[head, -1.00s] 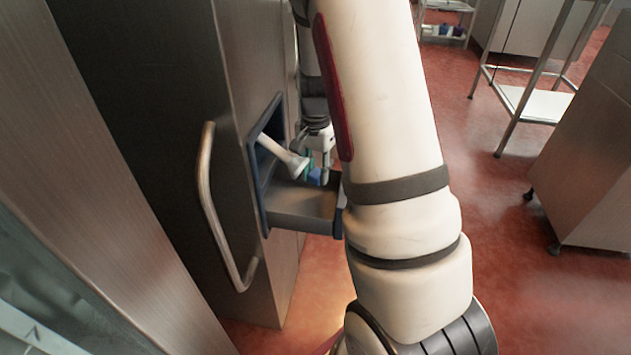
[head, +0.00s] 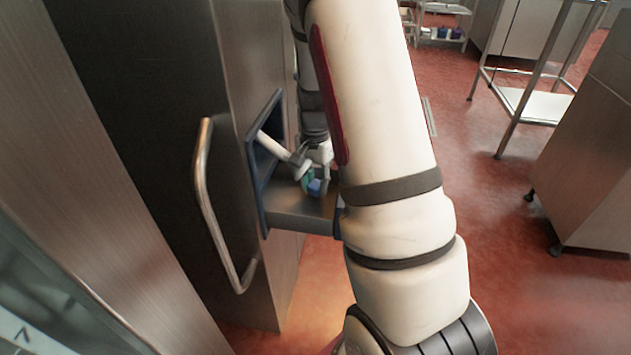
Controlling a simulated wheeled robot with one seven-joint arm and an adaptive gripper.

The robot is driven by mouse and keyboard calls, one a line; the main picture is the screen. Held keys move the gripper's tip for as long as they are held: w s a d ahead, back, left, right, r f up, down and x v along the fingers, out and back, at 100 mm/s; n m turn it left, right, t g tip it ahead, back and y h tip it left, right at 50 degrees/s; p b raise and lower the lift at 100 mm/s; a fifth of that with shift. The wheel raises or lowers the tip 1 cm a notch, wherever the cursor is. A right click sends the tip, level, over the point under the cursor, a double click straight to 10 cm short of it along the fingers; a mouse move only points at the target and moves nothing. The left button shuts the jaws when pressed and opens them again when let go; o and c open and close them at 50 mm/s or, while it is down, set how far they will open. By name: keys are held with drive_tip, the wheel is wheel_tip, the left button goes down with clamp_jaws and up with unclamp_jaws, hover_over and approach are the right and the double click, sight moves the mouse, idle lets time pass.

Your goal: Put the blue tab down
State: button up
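A small teal piece (head: 307,177) shows beside the tab at the fingers. The tab's underside is too small to tell whether it touches the tray. My arm hides the right part of the tray.
The tray (head: 295,215) juts from a blue-framed opening in a steel cabinet (head: 235,90). A curved door handle (head: 203,190) stands out to the left. Red floor (head: 480,200) is open to the right.

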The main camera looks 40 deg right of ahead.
drive_tip(key=o, duration=0.3)
drive_tip(key=shift+w, duration=0.1)
